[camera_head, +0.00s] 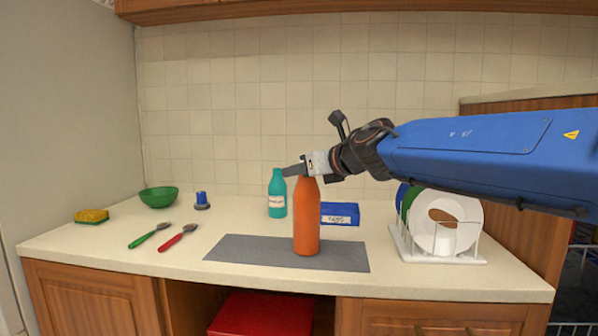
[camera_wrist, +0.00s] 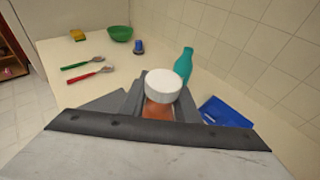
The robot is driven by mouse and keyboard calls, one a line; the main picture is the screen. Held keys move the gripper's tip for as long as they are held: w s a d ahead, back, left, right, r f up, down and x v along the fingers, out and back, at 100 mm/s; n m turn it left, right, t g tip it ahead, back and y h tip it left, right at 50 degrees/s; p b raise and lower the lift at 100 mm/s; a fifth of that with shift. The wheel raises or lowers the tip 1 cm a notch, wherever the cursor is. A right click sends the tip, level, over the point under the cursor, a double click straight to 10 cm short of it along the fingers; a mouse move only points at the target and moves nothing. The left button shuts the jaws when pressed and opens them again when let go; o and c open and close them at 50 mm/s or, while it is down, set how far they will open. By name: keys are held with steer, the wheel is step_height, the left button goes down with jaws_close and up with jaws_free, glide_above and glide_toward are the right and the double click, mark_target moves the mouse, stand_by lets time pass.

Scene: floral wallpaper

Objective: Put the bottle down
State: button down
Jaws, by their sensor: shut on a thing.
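The orange bottle (camera_head: 306,218) stands upright over the grey mat (camera_head: 235,251) on the counter in the head view. Its base appears to meet the mat, but I cannot tell for sure whether it touches. My gripper (camera_head: 303,167) is at the bottle's top and shut on it. In the wrist view the bottle's white cap (camera_wrist: 162,86) and a little of its orange body (camera_wrist: 158,110) show between the fingers of my gripper (camera_wrist: 157,103). The fingers hide the bottle's neck in the head view.
A dish rack (camera_head: 440,258) with plates is at right. A green bowl (camera_head: 158,197), sponge (camera_head: 91,216), blue-topped item (camera_head: 202,200), green spoon (camera_head: 149,236) and red spoon (camera_head: 177,238) are at left.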

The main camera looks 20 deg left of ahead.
steer(key=c, duration=1.4)
jaws_free()
steer(key=shift+f, duration=0.1)
steer(key=shift+o, duration=0.2)
steer(key=shift+s+d, duration=0.1)
steer(key=shift+d, duration=0.05)
steer(key=v, duration=1.1)
steer(key=shift+s+d+r, duration=0.2)
steer(key=shift+d+r, duration=0.05)
steer(key=shift+r, duration=0.05)
